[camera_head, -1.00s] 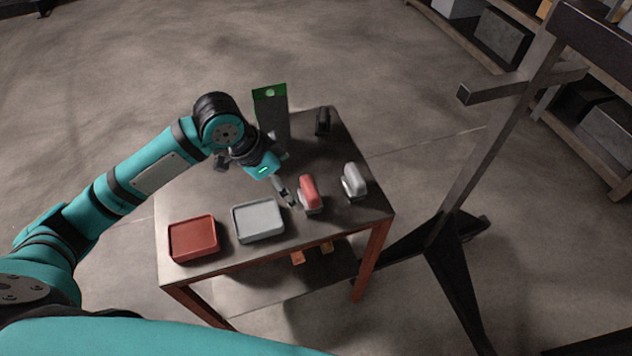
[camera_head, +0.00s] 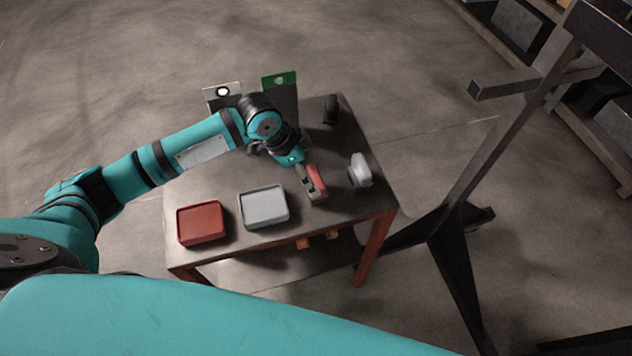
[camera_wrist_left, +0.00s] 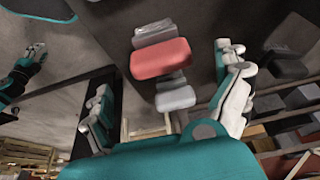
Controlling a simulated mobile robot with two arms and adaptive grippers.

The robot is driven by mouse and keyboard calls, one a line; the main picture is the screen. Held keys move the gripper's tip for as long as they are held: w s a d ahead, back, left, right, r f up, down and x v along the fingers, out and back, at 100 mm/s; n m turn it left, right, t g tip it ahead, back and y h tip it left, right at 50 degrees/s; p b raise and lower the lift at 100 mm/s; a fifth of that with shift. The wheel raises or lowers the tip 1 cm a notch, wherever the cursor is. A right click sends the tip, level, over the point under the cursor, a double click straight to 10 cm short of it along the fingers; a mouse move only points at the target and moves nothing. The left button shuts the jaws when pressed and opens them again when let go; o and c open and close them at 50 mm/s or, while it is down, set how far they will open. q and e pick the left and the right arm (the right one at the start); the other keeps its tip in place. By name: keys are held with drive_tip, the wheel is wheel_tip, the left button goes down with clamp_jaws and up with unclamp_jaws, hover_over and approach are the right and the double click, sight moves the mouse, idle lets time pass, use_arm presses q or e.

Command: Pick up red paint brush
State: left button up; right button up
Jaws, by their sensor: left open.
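The red paint brush (camera_head: 318,178) stands on the table (camera_head: 225,180), right of the grey tray. My left gripper (camera_head: 304,184) is at the brush's left side, close to it and partly overlapping it. In the left wrist view the brush (camera_wrist_left: 160,58) shows a red body with grey parts, seen between and beyond the spread fingers of the left gripper (camera_wrist_left: 165,85). The gripper is open and holds nothing. I cannot tell whether a finger touches the brush.
A white-grey brush-like object (camera_head: 358,170) stands just right of the red brush. A red tray (camera_head: 201,223) and a grey tray (camera_head: 264,207) lie at the front. A green-topped panel (camera_head: 280,82), a white-topped panel (camera_head: 222,92) and a black object (camera_head: 330,108) are at the back.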

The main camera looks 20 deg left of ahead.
sight(314, 176)
use_arm(q)
drive_tip(key=shift+d+f, duration=0.1)
drive_tip(key=shift+f, duration=0.15)
drive_tip(key=p+x, duration=0.1)
drive_tip(key=x, duration=0.2)
drive_tip(key=shift+w+d+f+p, duration=0.2)
drive_tip(key=shift+f+p, duration=0.05)
drive_tip(key=shift+p, duration=0.05)
drive_tip(key=shift+w+d+f, duration=0.15)
drive_tip(key=shift+f, duration=0.4)
drive_tip(key=c, duration=1.1)
